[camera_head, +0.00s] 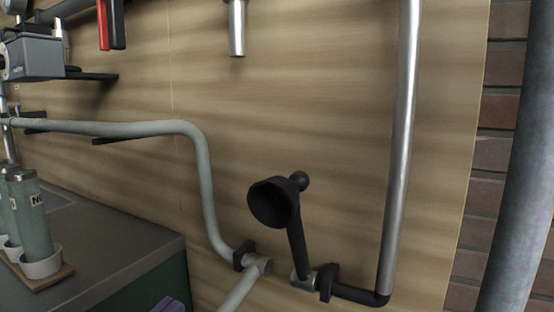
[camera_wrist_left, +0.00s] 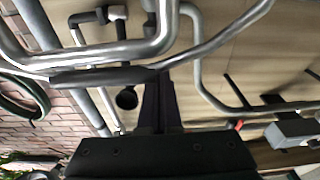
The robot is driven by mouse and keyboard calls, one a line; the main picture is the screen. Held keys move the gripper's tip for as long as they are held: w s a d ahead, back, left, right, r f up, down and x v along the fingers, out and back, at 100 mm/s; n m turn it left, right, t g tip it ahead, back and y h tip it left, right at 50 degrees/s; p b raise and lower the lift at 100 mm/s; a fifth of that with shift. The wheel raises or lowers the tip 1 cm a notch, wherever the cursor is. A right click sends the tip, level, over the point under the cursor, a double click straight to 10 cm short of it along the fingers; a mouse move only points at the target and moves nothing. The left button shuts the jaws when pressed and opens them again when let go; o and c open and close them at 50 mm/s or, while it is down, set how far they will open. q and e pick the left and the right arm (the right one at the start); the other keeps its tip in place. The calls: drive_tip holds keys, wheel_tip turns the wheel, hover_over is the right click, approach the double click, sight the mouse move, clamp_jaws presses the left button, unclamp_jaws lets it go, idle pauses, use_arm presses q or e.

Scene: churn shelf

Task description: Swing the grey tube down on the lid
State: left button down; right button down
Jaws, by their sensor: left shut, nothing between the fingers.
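A grey-green tube (camera_head: 203,170) runs along the wooden wall from the left and bends down to a black clamp and pale joint (camera_head: 258,265). It also shows in the left wrist view (camera_wrist_left: 203,85), to the right of my left gripper. My left gripper (camera_wrist_left: 160,76) is shut and empty, its black fingers seen in front of the wall. Its tips overlap the bent metal tubing (camera_wrist_left: 130,50) in that view; I cannot tell whether they touch. In the head view I cannot make out either gripper. I cannot identify a lid in either view.
A black cup on a stalk (camera_head: 272,202) stands out from the wall, beside a shiny upright pipe (camera_head: 401,130). Green canisters (camera_head: 31,215) sit in pale cups on a counter (camera_head: 110,240) at left. A dark shelf bears a grey device (camera_head: 35,57). Brick shows at right.

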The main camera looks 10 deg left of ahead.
idle(0.4)
use_arm(q)
drive_tip(key=v, duration=1)
